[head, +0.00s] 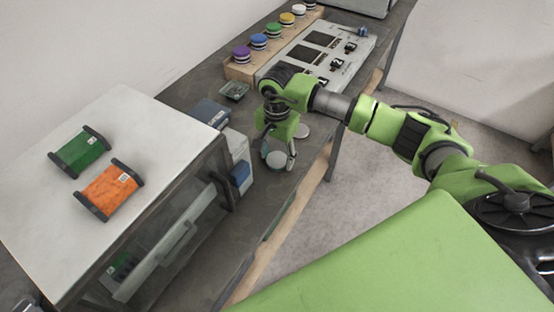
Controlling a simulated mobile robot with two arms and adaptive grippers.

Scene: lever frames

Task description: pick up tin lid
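A round pale grey tin lid (277,160) lies on the dark bench top, near the bench's front edge. My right gripper (278,162) points down over it, its fingers spread wide, one on each side of the lid. I cannot tell whether the fingertips touch its rim. A second round grey disc (302,131) lies just behind and to the right, partly beside the gripper. My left gripper is not clearly in view.
Blue boxes (211,113) sit close left of my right gripper. Behind are a control panel (340,62) and a wooden rack (240,71) with coloured-topped jars.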

